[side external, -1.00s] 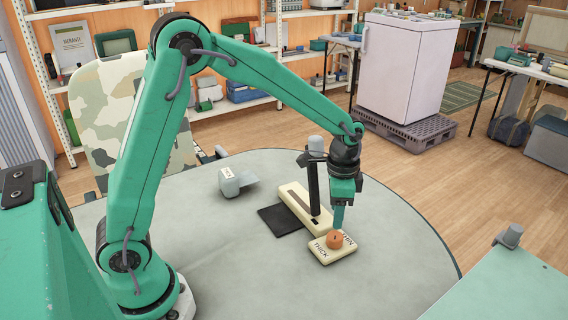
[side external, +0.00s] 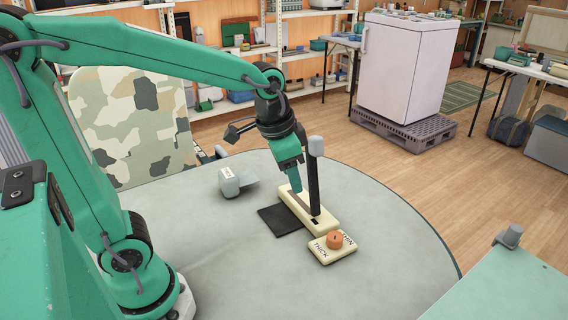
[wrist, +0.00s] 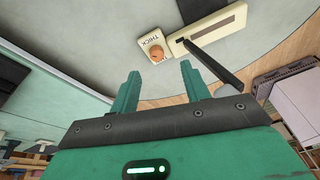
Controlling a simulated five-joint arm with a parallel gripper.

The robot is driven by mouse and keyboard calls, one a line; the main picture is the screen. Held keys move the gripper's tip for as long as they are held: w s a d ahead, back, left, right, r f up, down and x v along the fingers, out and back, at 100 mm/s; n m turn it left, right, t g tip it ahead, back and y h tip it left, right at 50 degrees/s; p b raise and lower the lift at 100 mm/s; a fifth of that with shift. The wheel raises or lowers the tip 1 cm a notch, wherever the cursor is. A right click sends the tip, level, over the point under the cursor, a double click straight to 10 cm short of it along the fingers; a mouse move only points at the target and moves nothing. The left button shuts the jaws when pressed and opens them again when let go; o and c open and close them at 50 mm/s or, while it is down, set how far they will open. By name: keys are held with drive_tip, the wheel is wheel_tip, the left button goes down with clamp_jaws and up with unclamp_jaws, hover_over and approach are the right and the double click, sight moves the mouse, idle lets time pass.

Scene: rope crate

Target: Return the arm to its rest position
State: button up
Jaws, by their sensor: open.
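My gripper (side external: 294,180) is green and hangs over the table, left of the orange knob and above the long cream base. In the wrist view its two fingers (wrist: 160,85) stand apart with nothing between them. The orange knob (side external: 334,240) sits on a small cream block (side external: 331,255) marked THICK and THIN. The knob also shows in the wrist view (wrist: 156,54), beyond the fingertips. A long cream base (side external: 325,222) with a slot lies behind the block, and an upright black post (side external: 314,188) with a grey top stands at it.
A black mat (side external: 279,220) lies beside the long base. A grey-white device (side external: 229,183) stands at the table's back. A camouflage chair (side external: 130,120) is behind the grey round table (side external: 390,215). A green surface (side external: 505,285) is at front right. The table's right side is clear.

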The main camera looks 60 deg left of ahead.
drive_tip(key=s+a+r+n+t, duration=0.2)
drive_tip(key=s+n, duration=0.1)
drive_tip(key=s, duration=0.7)
drive_tip(key=shift+s+r+n+t, duration=0.2)
drive_tip(key=shift+n+t, duration=0.1)
